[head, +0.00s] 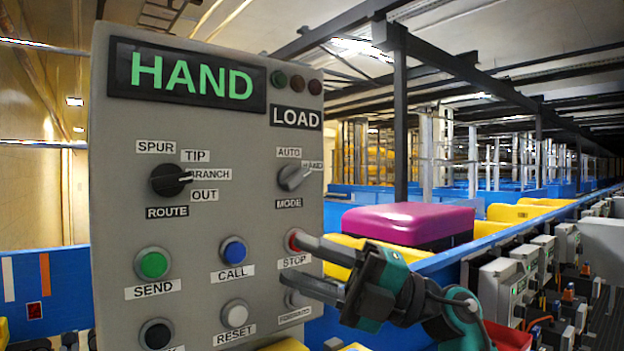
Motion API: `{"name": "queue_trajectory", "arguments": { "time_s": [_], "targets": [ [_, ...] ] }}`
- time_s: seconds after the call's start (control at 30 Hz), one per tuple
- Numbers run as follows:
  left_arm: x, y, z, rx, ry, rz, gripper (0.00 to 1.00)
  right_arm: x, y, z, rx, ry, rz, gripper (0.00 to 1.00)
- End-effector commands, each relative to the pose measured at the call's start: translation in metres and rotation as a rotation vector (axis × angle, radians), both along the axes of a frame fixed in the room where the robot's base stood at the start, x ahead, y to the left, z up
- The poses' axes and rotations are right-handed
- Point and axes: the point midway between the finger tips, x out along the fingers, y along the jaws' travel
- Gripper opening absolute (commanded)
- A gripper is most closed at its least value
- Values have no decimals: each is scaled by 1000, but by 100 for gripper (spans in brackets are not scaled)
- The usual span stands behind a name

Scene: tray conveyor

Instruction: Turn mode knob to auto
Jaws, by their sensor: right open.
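The AUTO label (289,153) is above the knob. A display (188,75) at the panel's top reads HAND in green. My right gripper (293,261) is open and empty below the mode knob, its fingers reaching left in front of the panel. The upper finger partly covers the red STOP button (291,239); I cannot tell whether it touches. My left gripper is not in view.
The black route knob (168,180) points to BRANCH. Green SEND (152,264), blue CALL (233,251) and white RESET (234,313) buttons sit lower on the panel. A magenta case (408,222) is on the conveyor at right. The space in front of the mode knob is clear.

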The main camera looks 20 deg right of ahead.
Motion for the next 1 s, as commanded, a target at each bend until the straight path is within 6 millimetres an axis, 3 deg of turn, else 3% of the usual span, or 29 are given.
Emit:
{"name": "queue_trajectory", "arguments": {
  "time_s": [0.03,0.2,0.5,0.7,1.0],
  "targets": [
    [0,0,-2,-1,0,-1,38,-2,-2,18,-100,-53,-23,40],
    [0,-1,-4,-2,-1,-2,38,-1,-25,59,-406,-105,-175,40],
    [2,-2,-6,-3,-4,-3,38,-11,-94,122,-637,-2,-524,40],
    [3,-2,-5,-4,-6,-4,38,-14,-107,131,-651,40,-591,40],
    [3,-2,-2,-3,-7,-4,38,22,-75,122,-652,41,-583,40]
  ]
}}
